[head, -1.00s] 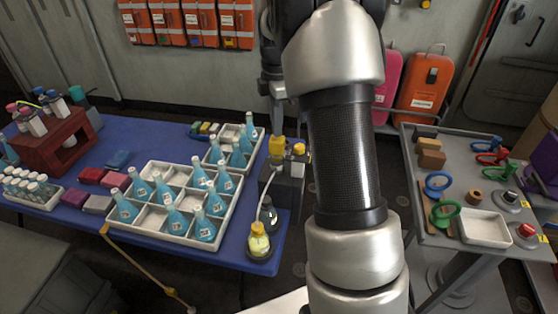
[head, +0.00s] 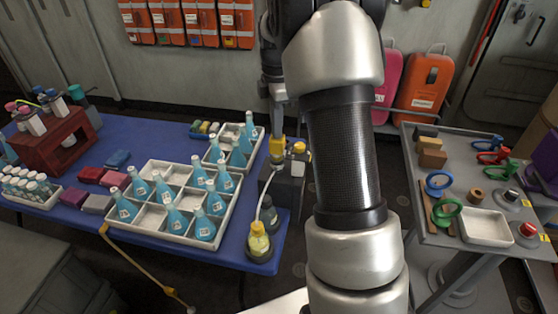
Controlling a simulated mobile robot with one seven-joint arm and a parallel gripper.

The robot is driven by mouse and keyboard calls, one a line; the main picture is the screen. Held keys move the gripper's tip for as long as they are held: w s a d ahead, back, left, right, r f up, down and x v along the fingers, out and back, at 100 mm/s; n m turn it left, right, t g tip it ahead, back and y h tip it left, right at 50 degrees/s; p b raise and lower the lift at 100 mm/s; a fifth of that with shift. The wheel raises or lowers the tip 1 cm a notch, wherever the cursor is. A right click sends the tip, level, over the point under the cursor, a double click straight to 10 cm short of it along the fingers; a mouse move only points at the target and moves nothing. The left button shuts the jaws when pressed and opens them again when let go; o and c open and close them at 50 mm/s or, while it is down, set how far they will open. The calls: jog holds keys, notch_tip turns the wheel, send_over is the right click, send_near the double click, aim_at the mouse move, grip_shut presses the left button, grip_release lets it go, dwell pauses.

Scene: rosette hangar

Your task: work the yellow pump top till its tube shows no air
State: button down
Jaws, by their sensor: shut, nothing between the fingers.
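The yellow pump top (head: 277,147) stands on the dark pump block (head: 284,185) at the right edge of the blue table. My gripper (head: 279,133) points down right above the pump top, fingers shut and empty. It seems to touch the top, but the contact is too small to be sure. A pale tube (head: 262,207) runs from the block down to a flask with yellow contents (head: 259,241). Whether the tube holds air is too small to tell. My arm covers the area right of the block.
White divided trays (head: 152,222) with several blue flasks stand close on the left. A grey cart (head: 450,243) with rings and a white tray is on the right.

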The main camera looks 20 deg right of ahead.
jog(key=shift+f+b, duration=0.6)
jog(key=shift+f, duration=0.5)
jog(key=shift+r, duration=0.1)
notch_tip(320, 180, up, 10)
jog(key=p, duration=0.8)
jog(key=shift+r, duration=0.2)
dwell(0.9)
